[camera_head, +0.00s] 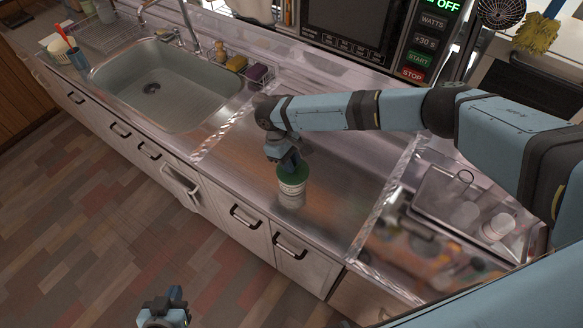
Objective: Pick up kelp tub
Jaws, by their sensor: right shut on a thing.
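The kelp tub (292,188), a small white tub with a green top, is on or just above the steel counter, near the middle of the view. A pale reflection shows below it on the steel. My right gripper (290,164) reaches down over the tub from above and is shut on it at the green top. The fingers partly hide the top. My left gripper (163,312) is at the bottom edge, low over the floor and away from the counter. Its fingertips are too small and dark to tell their opening.
A sink (165,88) with a tap is at the left of the counter. A small rack with sponges (257,73) stands behind it. A tray (440,196) with white cups is at the right. A microwave (355,30) stands at the back. The steel counter around the tub is clear.

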